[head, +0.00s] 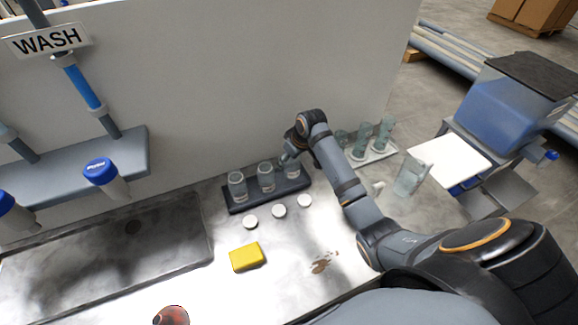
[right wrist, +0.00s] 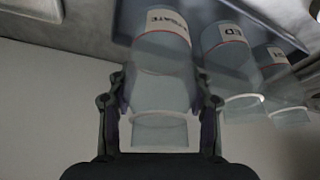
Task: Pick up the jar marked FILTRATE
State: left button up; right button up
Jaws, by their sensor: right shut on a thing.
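A clear glass jar (right wrist: 160,65) stands between the fingers of my right gripper (right wrist: 162,95) in the right wrist view. Its white label with a red line shows only the letters "RATE"; the rest is out of sight. In the head view this jar (head: 292,170) is at the right end of the dark rack (head: 250,202), partly hidden by my right gripper (head: 288,158). The gripper is shut on the jar near its upper part. I cannot tell whether its base touches the rack. My left gripper is not in view.
Two more jars (head: 237,186) (head: 266,178) stand in the rack, close beside it. Three white lids (head: 279,211) and a yellow sponge (head: 245,257) lie in front. A sink (head: 110,250) is left. More glassware (head: 384,133) stands on a white tray at right. The wall is close behind.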

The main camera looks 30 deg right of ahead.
aim_at(291, 165)
jog(key=s+r, duration=0.5)
jog(key=r, duration=0.1)
jog(key=shift+s+a+r+b, duration=0.15)
jog(key=shift+s+a+b, duration=0.1)
jog(key=shift+s+b, duration=0.15)
jog(key=s+a+r, duration=0.1)
jog(key=s+r, duration=0.3)
jog(key=s, duration=0.4)
jog(key=shift+b, duration=0.45)
